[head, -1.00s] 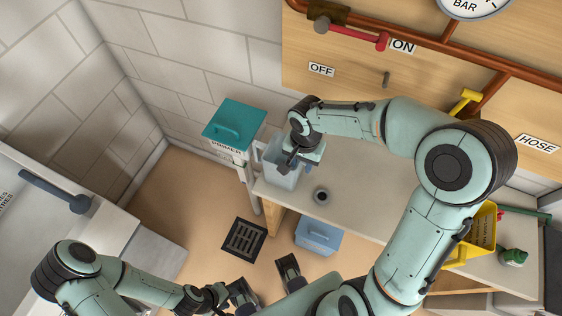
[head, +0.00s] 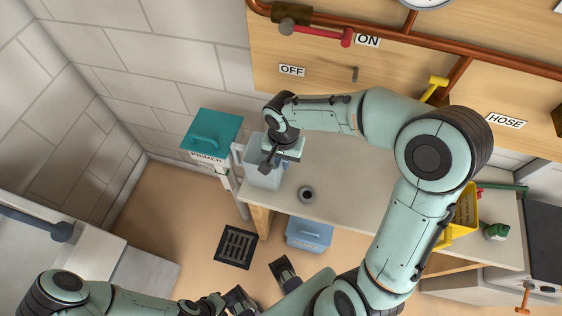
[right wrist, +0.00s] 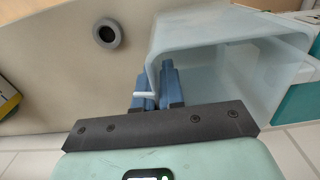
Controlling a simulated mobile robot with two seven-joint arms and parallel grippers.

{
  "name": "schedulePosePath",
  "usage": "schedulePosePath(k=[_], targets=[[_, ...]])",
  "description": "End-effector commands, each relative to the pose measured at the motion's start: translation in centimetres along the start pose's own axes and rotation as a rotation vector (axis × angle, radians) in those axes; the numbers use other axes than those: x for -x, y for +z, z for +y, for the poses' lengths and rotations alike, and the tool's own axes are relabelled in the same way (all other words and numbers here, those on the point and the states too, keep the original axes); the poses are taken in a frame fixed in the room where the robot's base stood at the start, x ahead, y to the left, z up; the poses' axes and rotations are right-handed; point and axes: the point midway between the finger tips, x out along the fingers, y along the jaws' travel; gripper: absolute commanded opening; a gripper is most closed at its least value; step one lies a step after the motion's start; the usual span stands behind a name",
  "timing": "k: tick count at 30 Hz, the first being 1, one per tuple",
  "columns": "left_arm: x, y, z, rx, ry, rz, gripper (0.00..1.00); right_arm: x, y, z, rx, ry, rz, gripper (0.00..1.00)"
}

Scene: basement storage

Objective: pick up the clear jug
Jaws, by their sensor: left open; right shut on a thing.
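The clear jug (head: 262,173) is a pale, see-through, square-mouthed container at the left end of the workbench. My right gripper (head: 268,160) comes down over it from above and is shut on it. In the right wrist view the jug (right wrist: 235,75) opens to the right, and the blue fingers (right wrist: 158,85) meet at its near side. I cannot tell whether they hold its wall or its handle, nor whether its base touches the bench. My left gripper (head: 262,286) is open and empty, low in the head view, away from the jug.
A teal-lidded primer bucket (head: 212,132) stands just left of the jug. A dark ring (head: 307,194) lies on the workbench (head: 340,205). A blue box (head: 309,234) and a floor drain (head: 236,246) are below. A yellow container (head: 462,215) stands at the right.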

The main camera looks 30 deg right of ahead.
Motion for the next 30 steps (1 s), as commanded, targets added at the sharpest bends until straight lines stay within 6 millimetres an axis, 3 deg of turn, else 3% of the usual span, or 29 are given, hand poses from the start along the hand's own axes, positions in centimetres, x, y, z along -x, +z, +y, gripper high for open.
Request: schedulePosePath(k=[21,30], targets=[[2.3,-0.2,0.9,-0.003,0.003,0.008,0.43,14.9,0.0,-0.1,0.001,-0.005,0.001,0.00],[2.8,-0.3,1.1,-0.004,0.004,0.010,0.43,17.9,0.0,0.0,0.001,-0.002,0.000,0.00]])
